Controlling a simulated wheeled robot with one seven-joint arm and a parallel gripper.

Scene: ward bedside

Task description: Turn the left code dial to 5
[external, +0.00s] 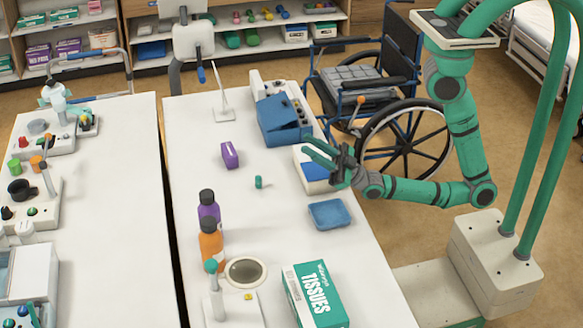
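My green gripper (306,147) is over the right side of the white table, above a white-and-blue box. Its two fingers point left and look parted, with nothing seen between them. A blue box (280,122) with a slanted lid stands just behind it, touching or close to a light grey panel (262,84) with several small dark knobs on its right part. The gripper is apart from these knobs. The left code dial cannot be told apart at this size, and no digits can be read.
The white-and-blue box (313,181) stands beneath my gripper. A blue tray (329,214), a purple box (229,155), a small green piece (259,182), bottles (211,246) and a tissue box (313,295) stand on the table. A wheelchair (405,140) stands beyond the right edge.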

